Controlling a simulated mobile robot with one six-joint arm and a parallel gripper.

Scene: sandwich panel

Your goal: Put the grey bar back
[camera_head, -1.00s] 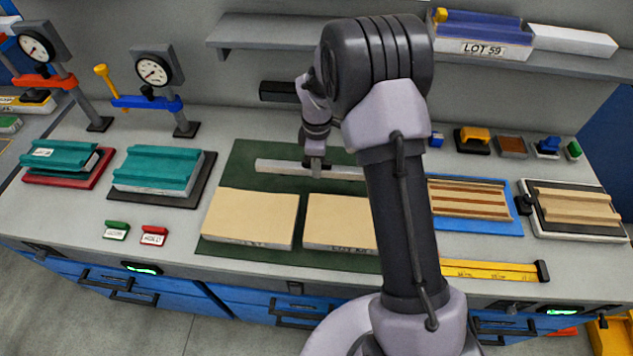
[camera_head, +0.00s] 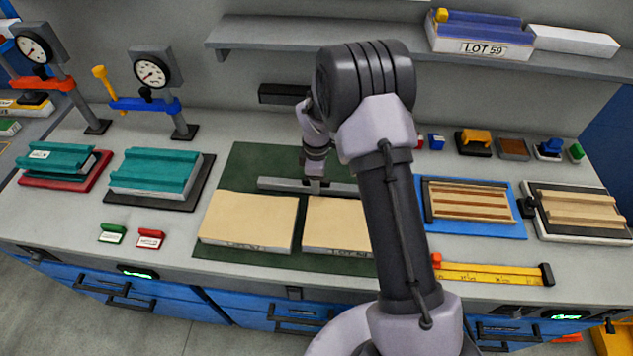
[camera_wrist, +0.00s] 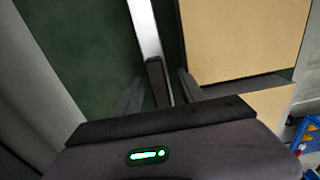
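The grey bar (camera_head: 278,184) is long and narrow. It lies across the dark green mat (camera_head: 262,160), just behind the far edges of two beige panels. In the wrist view the bar (camera_wrist: 146,28) runs upward as a bright strip, with a dark block (camera_wrist: 157,82) on its near part. My gripper (camera_head: 315,181) is low over the bar's middle. In the wrist view its two fingers (camera_wrist: 159,76) stand apart on either side of the dark block, with narrow gaps showing. The bar's right end is partly hidden by my arm in the head view.
The left beige panel (camera_head: 248,220) and right beige panel (camera_head: 335,224) lie close in front of the bar. A blue tray (camera_head: 518,224) with wooden strips and a yellow ruler (camera_head: 490,273) are to the right. A grey shelf (camera_head: 300,32) hangs behind. Teal blocks (camera_head: 155,170) stand left.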

